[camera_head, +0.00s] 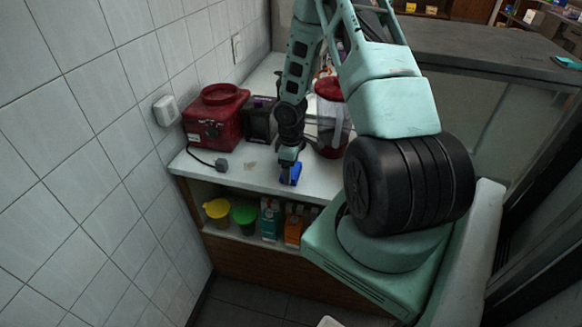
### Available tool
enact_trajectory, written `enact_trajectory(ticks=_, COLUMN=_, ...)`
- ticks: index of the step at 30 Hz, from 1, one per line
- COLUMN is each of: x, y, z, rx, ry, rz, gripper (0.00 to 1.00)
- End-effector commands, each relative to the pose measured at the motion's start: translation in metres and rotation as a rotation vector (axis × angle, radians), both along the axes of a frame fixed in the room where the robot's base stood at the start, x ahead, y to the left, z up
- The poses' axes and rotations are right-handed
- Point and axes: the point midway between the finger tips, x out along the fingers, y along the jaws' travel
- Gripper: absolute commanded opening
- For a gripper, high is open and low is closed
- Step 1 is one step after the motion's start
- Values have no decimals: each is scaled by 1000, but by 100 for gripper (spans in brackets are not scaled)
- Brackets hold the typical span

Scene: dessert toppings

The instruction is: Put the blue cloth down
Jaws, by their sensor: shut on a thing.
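The blue cloth (295,174) shows as a small blue patch at the front edge of the white counter (235,174). My gripper (288,176) points down at the counter and is shut on the cloth. The cloth is at or just above the counter top; I cannot tell whether it rests on it. My gripper hides part of the cloth, and the fingertips are too small to see clearly.
A red appliance (212,117) and a dark device (260,120) stand at the back left. A red-lidded container (331,88) stands behind my arm. A plug (221,165) on a cord lies front left. Yellow (217,210) and green (244,216) tubs and cartons sit on the shelf below.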

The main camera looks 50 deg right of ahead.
Motion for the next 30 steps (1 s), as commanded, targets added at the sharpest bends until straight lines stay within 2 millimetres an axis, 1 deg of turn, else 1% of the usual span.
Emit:
enact_trajectory(ticks=7, x=0, y=0, z=-4, rx=0, ry=0, rz=0, gripper=52)
enact_trajectory(ticks=8, x=0, y=0, z=-3, rx=0, ry=0, rz=0, gripper=82)
enact_trajectory(ticks=9, x=0, y=0, z=-3, rx=0, ry=0, rz=0, gripper=93)
enact_trajectory(ticks=10, x=0, y=0, z=-3, rx=0, ry=0, rz=0, gripper=98)
enact_trajectory(ticks=18, x=0, y=0, z=-2, rx=0, ry=0, rz=0, gripper=98)
enact_trajectory(ticks=22, x=0, y=-1, z=6, rx=0, ry=-2, rz=-3, gripper=98)
enact_trajectory(ticks=26, x=1, y=-1, z=27, rx=-1, ry=-5, rz=-4, gripper=98)
enact_trajectory(ticks=30, x=1, y=-1, z=58, rx=-2, ry=-5, rz=-4, gripper=98)
